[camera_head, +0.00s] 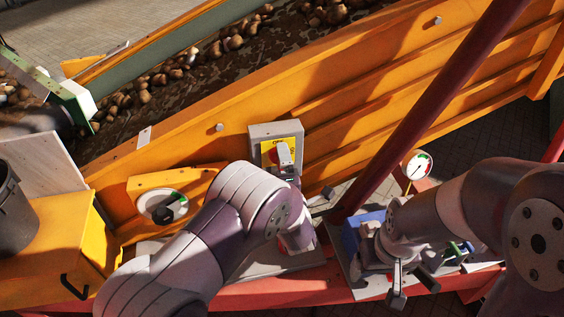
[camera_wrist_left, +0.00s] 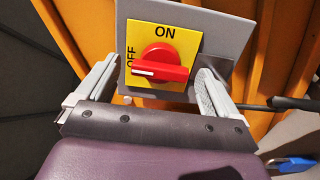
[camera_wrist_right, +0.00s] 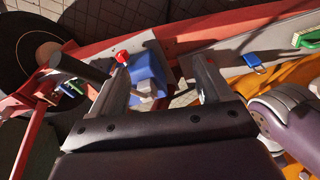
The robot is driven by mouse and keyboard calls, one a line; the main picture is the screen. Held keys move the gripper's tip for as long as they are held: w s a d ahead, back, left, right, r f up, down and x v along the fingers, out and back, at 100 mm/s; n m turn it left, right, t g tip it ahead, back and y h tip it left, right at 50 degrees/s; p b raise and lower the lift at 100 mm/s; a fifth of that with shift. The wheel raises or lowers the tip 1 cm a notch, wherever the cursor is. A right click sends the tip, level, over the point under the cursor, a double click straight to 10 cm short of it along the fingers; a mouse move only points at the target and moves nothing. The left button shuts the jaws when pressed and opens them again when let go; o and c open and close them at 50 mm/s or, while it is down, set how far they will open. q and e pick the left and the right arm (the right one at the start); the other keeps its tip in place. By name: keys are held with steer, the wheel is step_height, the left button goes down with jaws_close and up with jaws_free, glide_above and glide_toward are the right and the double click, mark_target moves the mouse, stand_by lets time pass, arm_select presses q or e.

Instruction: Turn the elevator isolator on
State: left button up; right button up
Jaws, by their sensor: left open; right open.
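The elevator isolator is a grey box (camera_head: 262,131) with a yellow plate on the orange elevator side. In the left wrist view, its red rotary knob (camera_wrist_left: 163,68) sits on the yellow plate (camera_wrist_left: 185,40), with ON at the top and OFF at the left. The knob's white mark lies roughly sideways, its end toward OFF. My left gripper (camera_wrist_left: 158,82) is open, one finger either side of the knob, with visible gaps. In the head view my left arm partly hides the isolator. My right gripper (camera_head: 412,284) is open and empty, low at the right.
A blue box (camera_wrist_right: 149,66) with a red-topped lever (camera_wrist_right: 122,58) is near my right fingers. A round dial (camera_head: 162,207) with a black knob is left of the isolator. A gauge (camera_head: 416,165) and a dark red post (camera_head: 430,100) stand at the right. Potatoes (camera_head: 234,43) lie on the elevator.

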arm_select(q)
steer(key=shift+w+a+f, duration=0.1)
steer(key=shift+w+a, duration=0.1)
steer(key=shift+w, duration=0.35)
steer(key=c, duration=1.1)
steer(key=shift+o, duration=0.3)
steer(key=shift+m, duration=0.3)
steer(key=m, duration=0.2)
steer(key=shift+m, duration=0.4)
steer(key=m, duration=0.4)
steer(key=shift+g, duration=0.3)
steer(key=m, duration=0.2)
steer(key=m+p, duration=0.1)
steer(key=m, duration=0.2)
steer(key=shift+d+r+y, duration=0.1)
steer(key=shift+r+y, duration=0.1)
steer(key=shift+y, duration=0.2)
steer(key=m+p, duration=0.1)
steer(key=m, duration=0.3)
steer(key=shift+p, duration=0.4)
steer(key=shift+m+g+y, duration=0.3)
